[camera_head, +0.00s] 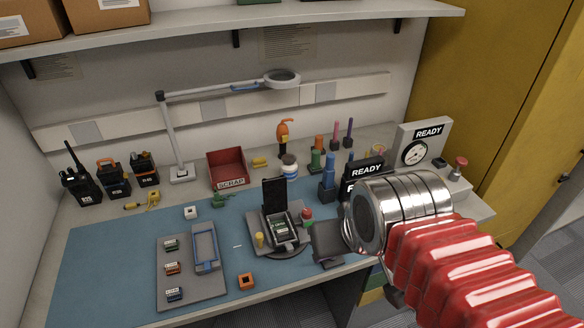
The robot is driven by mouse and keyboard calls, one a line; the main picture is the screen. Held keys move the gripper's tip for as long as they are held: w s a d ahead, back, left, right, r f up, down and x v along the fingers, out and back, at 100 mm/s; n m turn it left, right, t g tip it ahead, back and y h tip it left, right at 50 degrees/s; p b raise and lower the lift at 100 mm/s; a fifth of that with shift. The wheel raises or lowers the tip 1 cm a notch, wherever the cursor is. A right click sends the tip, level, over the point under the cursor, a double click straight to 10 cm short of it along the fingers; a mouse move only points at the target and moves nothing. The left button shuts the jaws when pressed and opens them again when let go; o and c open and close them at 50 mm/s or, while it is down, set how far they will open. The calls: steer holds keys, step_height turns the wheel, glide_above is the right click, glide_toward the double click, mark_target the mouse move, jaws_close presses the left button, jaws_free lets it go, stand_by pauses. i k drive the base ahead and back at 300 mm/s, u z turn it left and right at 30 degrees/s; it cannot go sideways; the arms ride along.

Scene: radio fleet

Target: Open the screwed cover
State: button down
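A dark device (281,226) sits in a grey holder on the blue mat, at the middle of the bench. Its top shows a recessed bay with green and pale parts. A black flat panel (274,195) stands upright at its far end. I cannot tell which part is the screwed cover, and no screws can be made out. My gripper (327,242) is a dark block just right of the device, apart from it as far as I can see. My silver wrist and red sleeve hide much of the right side. Whether its fingers are open or shut is not visible.
A grey tray (177,299) with small modules and a blue-rimmed slot lies left. An orange block (246,281) lies in front. Upright screwdriver-like tools (328,172), a red SCRAP bin (227,168) and a lamp (180,130) stand behind. The left mat is largely clear.

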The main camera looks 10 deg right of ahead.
mark_target(275, 191)
steer(key=z, duration=0.65)
steer(key=k, duration=0.7)
steer(key=u, duration=1.35)
steer(key=i, duration=1)
steer(key=u, duration=0.05)
